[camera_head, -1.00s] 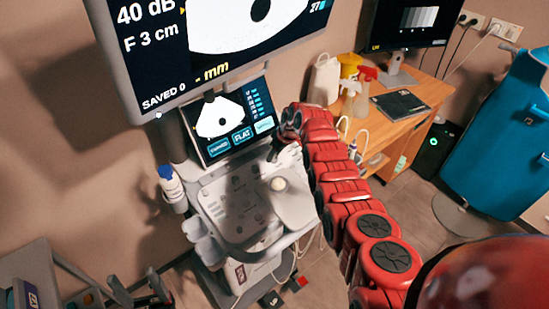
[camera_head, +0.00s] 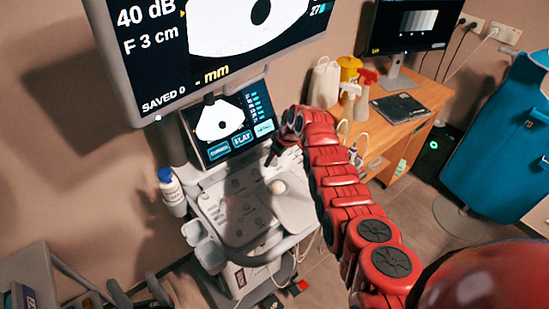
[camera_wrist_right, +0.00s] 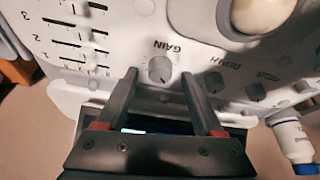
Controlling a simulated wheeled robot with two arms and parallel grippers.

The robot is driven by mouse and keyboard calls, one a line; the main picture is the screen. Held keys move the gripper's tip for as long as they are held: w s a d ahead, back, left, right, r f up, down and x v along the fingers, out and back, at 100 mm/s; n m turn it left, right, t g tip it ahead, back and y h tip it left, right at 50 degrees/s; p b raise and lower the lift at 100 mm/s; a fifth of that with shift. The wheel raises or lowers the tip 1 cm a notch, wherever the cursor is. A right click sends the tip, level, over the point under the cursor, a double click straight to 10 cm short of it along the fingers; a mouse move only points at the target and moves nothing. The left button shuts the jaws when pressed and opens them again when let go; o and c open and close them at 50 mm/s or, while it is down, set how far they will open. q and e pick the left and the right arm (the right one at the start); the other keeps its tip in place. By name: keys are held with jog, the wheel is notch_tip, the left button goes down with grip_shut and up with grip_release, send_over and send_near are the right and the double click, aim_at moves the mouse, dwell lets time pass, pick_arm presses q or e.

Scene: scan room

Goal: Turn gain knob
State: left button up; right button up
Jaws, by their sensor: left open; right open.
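In the right wrist view, the grey round gain knob (camera_wrist_right: 160,69) sits on the white console panel (camera_wrist_right: 125,25), beside the printed word GAIN. My right gripper (camera_wrist_right: 160,75) is open, with one dark finger on each side of the knob and visible gaps between. I cannot tell how far the fingertips are above the panel. In the head view, my right gripper (camera_head: 271,158) hangs over the upper right of the console (camera_head: 222,222), and the knob cannot be made out. My left gripper (camera_head: 132,284) is open and empty at the lower left, away from the console.
The depth knob (camera_wrist_right: 214,82) and another small knob (camera_wrist_right: 255,91) stand close beside the right finger. Slide controls (camera_wrist_right: 75,42) and a trackball (camera_wrist_right: 262,12) are nearby. A touchscreen (camera_head: 226,125) and a large monitor (camera_head: 160,50) rise behind the console. A bottle (camera_head: 171,188) hangs at its left.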

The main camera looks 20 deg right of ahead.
jog(key=p+v, duration=0.3)
jog(key=v, duration=1.4)
jog(key=shift+p, duration=0.3)
jog(key=shift+w+r, duration=0.1)
